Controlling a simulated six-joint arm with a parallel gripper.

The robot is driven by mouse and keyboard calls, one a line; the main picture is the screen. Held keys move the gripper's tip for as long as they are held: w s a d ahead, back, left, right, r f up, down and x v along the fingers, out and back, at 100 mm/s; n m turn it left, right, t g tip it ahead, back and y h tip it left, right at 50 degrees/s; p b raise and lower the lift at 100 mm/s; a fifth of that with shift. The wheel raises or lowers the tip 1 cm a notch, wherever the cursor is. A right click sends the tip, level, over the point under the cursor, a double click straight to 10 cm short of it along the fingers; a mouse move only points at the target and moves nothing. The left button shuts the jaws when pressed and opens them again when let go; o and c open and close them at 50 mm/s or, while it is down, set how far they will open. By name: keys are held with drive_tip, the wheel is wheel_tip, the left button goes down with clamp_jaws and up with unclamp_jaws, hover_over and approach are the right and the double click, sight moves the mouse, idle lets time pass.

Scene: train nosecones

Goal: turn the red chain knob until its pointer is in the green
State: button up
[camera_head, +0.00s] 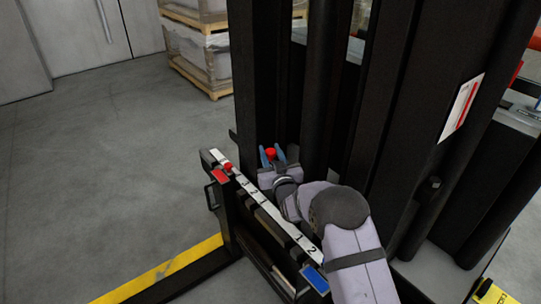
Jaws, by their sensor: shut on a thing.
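A red knob (270,153) shows at the foot of the black mast, just behind the pale numbered bar. My gripper (273,157) reaches it from the front right, with its two blue fingers on either side of the knob, shut on it. The pointer and any green zone cannot be made out in this view. A second small red part (228,167) sits on the far left end of the numbered bar, apart from my gripper.
The white bar (265,203) with dark numbers runs close along my arm's left side. Black mast uprights (258,70) stand right behind my gripper. A blue tag (315,279) is at the bar's near end. Open grey floor (110,170) lies to the left.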

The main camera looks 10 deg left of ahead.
sight(270, 151)
drive_tip(key=shift+n+y, duration=0.3)
drive_tip(key=shift+y, duration=0.1)
drive_tip(key=o, duration=1)
drive_tip(key=shift+r, duration=0.1)
wheel_tip(270, 151, up, 10)
drive_tip(key=shift+f+p, duration=0.1)
drive_tip(key=shift+p, duration=0.25)
